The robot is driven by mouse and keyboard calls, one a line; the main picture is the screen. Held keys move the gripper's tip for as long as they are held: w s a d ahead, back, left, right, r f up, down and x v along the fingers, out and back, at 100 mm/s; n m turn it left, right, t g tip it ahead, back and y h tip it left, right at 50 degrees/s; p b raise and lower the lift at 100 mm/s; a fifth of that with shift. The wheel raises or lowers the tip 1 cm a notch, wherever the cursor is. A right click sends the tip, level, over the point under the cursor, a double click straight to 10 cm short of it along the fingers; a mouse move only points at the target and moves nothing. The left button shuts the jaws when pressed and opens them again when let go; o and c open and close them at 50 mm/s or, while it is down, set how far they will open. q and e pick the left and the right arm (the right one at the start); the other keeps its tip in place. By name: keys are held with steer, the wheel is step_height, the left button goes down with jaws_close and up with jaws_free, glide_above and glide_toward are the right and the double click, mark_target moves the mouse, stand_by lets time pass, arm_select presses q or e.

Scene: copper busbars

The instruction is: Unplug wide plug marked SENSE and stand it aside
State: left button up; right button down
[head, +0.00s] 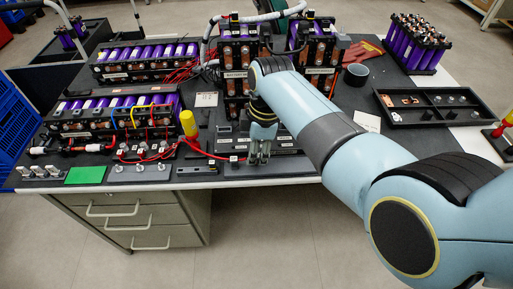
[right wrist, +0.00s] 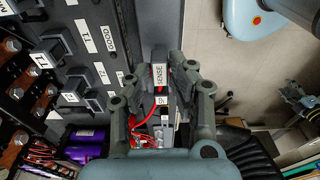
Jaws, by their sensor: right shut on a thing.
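My right gripper (head: 259,157) points down at the front edge of the table in the head view. In the right wrist view it (right wrist: 161,100) is shut on the wide plug marked SENSE (right wrist: 160,74), whose white label sits between the fingers. A red cable (right wrist: 145,122) runs beside the plug. The fingers hide most of the plug in the head view. I cannot tell whether it is seated or lifted. A grey jointed part at the right edge of the right wrist view looks like my left gripper (right wrist: 298,99); its jaws are too small to read.
Labelled sockets (right wrist: 68,43) line the dark panel beside the gripper. A yellow-topped post (head: 188,124) and red wires stand left of it. Battery modules (head: 112,112) fill the table's left and back. A divided black tray (head: 440,122) lies at right, and a green pad (head: 85,175) at front left.

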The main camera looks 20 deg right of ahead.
steer(key=shift+f, duration=0.4)
stand_by(0.3)
steer(key=c, duration=1.1)
jaws_free()
step_height(320, 180, up, 6)
steer(key=p, duration=0.7)
steer(key=shift+r, duration=0.15)
